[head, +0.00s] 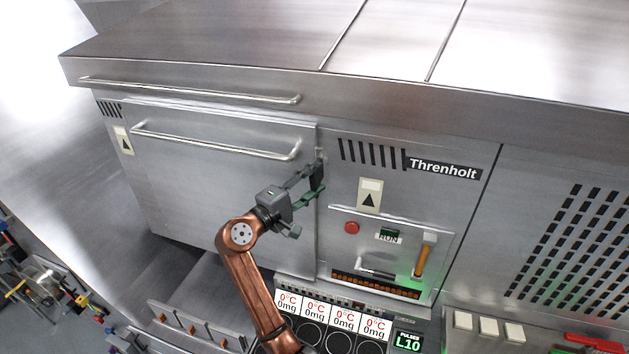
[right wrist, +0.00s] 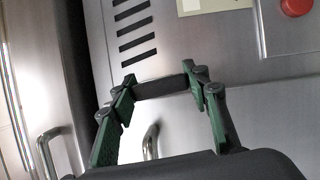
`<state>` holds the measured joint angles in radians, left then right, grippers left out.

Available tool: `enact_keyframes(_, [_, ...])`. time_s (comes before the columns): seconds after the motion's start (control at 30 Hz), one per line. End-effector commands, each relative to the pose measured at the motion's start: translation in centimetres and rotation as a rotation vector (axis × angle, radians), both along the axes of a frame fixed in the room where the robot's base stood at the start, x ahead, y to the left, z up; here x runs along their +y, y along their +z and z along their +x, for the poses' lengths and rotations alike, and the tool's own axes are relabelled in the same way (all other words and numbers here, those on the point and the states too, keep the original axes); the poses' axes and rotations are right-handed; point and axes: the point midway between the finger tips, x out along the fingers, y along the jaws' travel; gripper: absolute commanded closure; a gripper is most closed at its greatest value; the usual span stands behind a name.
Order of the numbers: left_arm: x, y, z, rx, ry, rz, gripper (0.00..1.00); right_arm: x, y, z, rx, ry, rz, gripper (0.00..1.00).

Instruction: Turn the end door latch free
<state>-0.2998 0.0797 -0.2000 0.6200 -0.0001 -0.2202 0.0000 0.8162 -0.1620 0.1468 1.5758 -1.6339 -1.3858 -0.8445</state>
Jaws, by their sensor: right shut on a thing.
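The end door (head: 215,165) is a flat steel panel with a long bar handle (head: 215,145) across its top, and it looks shut. Its latch (right wrist: 161,87) is a short dark grey bar at the door's right edge, seen in the right wrist view. My right gripper (head: 316,182) reaches this edge from below, its green and dark fingers shut on the latch from both sides. In the head view the fingers hide most of the latch, so its exact turn angle is hard to tell. My left gripper is not in view.
A second bar handle (head: 190,90) runs along the ledge above. Digital scales (head: 330,318) stand below, near my right arm.

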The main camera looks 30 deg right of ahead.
Motion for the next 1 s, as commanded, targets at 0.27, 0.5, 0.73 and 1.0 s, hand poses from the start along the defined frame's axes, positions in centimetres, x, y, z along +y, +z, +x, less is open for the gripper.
enact_keyframes(0.27, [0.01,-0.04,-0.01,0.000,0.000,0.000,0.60,0.07,0.04,0.10,-0.075,0.004,0.063,0.81])
enact_keyframes(0.5, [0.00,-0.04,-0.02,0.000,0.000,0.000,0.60,0.06,0.04,0.08,-0.092,0.004,0.078,0.81])
enact_keyframes(0.73, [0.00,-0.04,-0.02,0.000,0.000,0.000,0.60,0.05,0.04,0.07,-0.093,0.003,0.078,0.81])
enact_keyframes(1.0, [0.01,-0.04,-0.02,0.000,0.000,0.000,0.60,0.01,0.03,0.03,-0.092,0.002,0.077,0.44])
